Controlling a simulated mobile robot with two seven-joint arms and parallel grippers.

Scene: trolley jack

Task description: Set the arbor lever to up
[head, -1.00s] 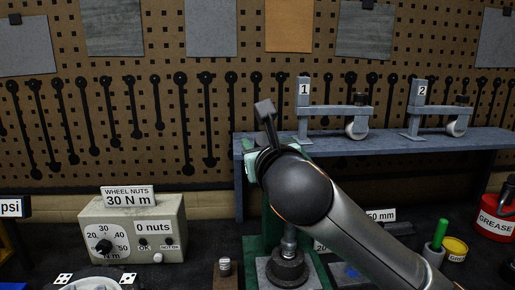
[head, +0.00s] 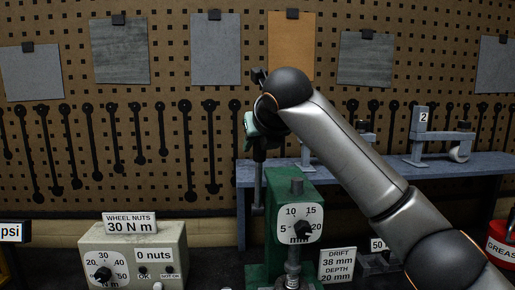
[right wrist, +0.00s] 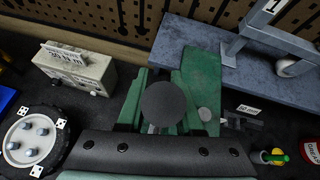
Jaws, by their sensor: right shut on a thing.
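The green arbor press (head: 275,215) stands at the centre of the head view, with a numbered dial on its front. Its lever (head: 258,190) appears as a grey rod standing nearly vertical at the press's left side. My right gripper (head: 259,149) is shut on the upper part of this lever. In the right wrist view, a dark round end (right wrist: 165,103), apparently the lever's, faces the camera just beyond my gripper's body. The grip itself is mostly hidden there. My left gripper is not in view.
A wheel nuts box (head: 133,250) stands left of the press. A blue-grey shelf (head: 390,170) with numbered clamps lies behind and to the right. A drift sign (head: 338,264) stands right of the press. A pegboard closes off the back.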

